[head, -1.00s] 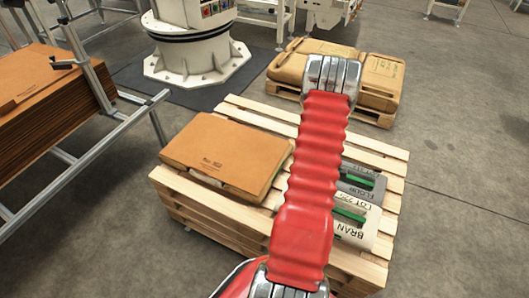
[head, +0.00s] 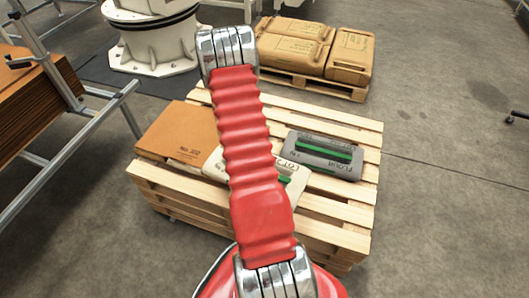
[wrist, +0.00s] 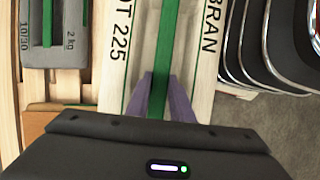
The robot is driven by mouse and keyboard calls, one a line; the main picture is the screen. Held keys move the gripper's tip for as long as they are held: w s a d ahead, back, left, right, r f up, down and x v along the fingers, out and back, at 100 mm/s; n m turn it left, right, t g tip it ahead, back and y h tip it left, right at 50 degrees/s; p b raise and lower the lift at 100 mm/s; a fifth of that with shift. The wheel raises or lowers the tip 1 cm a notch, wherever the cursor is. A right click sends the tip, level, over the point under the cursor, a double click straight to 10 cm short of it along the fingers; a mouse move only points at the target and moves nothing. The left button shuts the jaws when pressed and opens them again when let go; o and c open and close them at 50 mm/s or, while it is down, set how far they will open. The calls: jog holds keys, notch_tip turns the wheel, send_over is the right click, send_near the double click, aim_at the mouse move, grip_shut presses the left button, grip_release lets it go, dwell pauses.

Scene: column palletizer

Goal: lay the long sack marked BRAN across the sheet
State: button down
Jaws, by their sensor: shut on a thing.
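The long white BRAN sack (wrist: 207,50) with a green lengthwise handle fills the middle of the wrist view. It also shows in the head view (head: 213,162), on both sides of my red arm, which hides its middle. My gripper (wrist: 164,85) has its purple fingers shut on the green handle. The brown sheet (head: 180,129) lies on the left part of the pallet, and the sack overlaps its right side in the head view. A corner of the sheet shows in the wrist view (wrist: 42,119). I cannot tell whether the sack touches the sheet.
A grey FLOUR sack (head: 323,154) with a green handle lies on the right of the wooden pallet (head: 320,208). Brown sacks (head: 290,46) are on a second pallet behind. A metal frame with stacked brown sheets (head: 35,105) stands at the left.

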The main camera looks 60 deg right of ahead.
jog(key=w+a, duration=0.2)
jog(key=w+a+r, duration=0.1)
jog(key=w+a, duration=0.1)
jog(key=w, duration=0.1)
jog(key=w+a+r, duration=0.1)
jog(key=w+a, duration=0.1)
jog(key=a, duration=0.1)
jog(key=shift+w+r, duration=0.25)
jog(key=shift+w, duration=0.15)
jog(key=w+a+r, duration=0.2)
jog(key=w+a, duration=0.2)
jog(key=a, duration=0.6)
jog(key=w+a+r, duration=0.3)
jog(key=w+a, duration=0.1)
jog(key=a, duration=0.7)
jog(key=w+a+r+m, duration=0.1)
jog(key=w+a+r, duration=0.2)
jog(key=a, duration=0.8)
jog(key=shift+w, duration=0.85)
jog(key=shift+s, duration=0.15)
